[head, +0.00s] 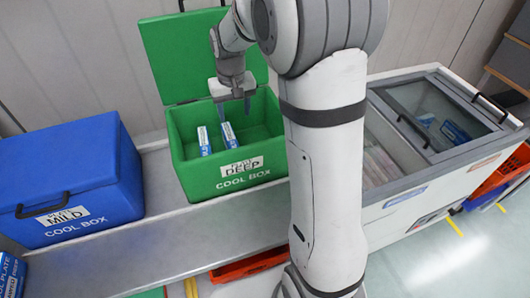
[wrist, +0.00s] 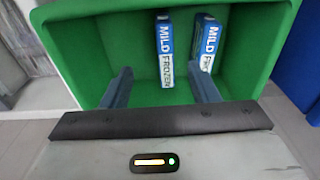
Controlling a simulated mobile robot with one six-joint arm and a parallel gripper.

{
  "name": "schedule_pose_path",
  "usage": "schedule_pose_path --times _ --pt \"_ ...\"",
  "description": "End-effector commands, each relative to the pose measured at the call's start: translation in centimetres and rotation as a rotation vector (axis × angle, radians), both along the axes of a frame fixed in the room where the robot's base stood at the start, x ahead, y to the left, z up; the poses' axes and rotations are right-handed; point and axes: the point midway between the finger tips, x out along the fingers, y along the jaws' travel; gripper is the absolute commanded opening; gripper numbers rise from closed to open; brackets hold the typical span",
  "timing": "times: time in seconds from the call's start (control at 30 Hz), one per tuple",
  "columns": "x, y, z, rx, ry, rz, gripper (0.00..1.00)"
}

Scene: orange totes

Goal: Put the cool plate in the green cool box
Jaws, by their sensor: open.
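The green cool box (head: 186,178) stands on the bench with its lid (head: 165,60) raised; its front label reads "DEEP". Inside are two blue-and-white cool plates, one on the left (head: 204,140) and one on the right (head: 229,134). The wrist view shows both fingers (wrist: 159,74) open above the box, apart from the plates.
A closed blue cool box (head: 90,165) labelled "MILD" stands to the left. A chest freezer (head: 400,215) with a glass top stands to the right, with blue packs (head: 455,133) inside. A blue carton (head: 12,272) is at the lower left. The bench front (head: 190,235) is clear.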

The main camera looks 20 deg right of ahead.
Motion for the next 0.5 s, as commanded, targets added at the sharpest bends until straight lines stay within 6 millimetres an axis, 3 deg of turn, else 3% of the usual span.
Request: schedule_pose_path --times 0.03,0.2,0.5 --pt "-1.8 -0.2 1.5 0.000 -0.020 -0.001 0.54" --pt "-7.4 -0.7 4.7 0.000 -0.071 -0.001 0.54" --pt "-17.7 -1.3 7.0 -0.002 -0.159 0.001 0.54"
